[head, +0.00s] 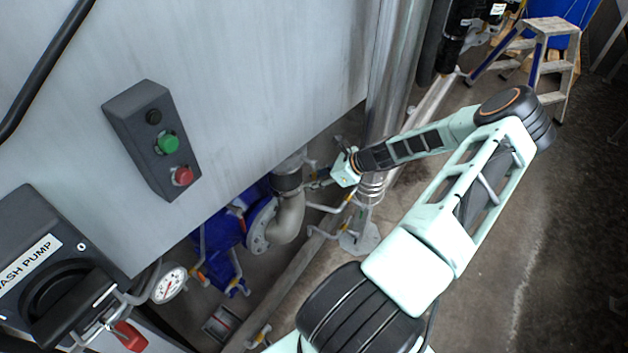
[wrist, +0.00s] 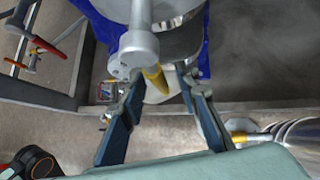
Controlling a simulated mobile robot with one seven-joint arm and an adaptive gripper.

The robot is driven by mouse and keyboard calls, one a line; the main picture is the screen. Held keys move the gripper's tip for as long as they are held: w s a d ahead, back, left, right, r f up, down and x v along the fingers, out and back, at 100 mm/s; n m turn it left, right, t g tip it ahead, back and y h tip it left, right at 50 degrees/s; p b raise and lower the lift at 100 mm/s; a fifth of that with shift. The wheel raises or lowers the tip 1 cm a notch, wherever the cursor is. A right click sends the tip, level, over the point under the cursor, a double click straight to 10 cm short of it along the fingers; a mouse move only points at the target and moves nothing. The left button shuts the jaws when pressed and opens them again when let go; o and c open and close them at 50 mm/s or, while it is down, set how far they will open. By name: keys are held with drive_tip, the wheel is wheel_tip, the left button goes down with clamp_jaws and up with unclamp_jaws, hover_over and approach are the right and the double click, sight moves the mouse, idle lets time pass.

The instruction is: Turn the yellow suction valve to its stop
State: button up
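The yellow valve handle (wrist: 155,78) shows in the wrist view as a short yellow lever end below a grey metal valve hub (wrist: 139,48). My gripper (wrist: 160,74) is open, with one dark finger on each side of the lever end. I see gaps between the fingers and the lever, so it does not look gripped. In the head view my gripper (head: 318,183) reaches under the edge of the grey panel, near the grey pipe elbow (head: 288,217). The valve handle cannot be made out clearly there.
A blue pump (head: 222,232) sits below the grey panel (head: 250,70). A steel post (head: 392,75) stands close to my wrist. Thin pipes with orange-yellow ends run nearby. A button box (head: 152,140) and gauge (head: 168,284) are left. The floor at right is clear before a stepladder (head: 548,60).

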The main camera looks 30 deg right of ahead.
drive_tip(key=v, duration=1.1)
drive_tip(key=shift+s+r, duration=0.25)
drive_tip(key=shift+d, duration=0.1)
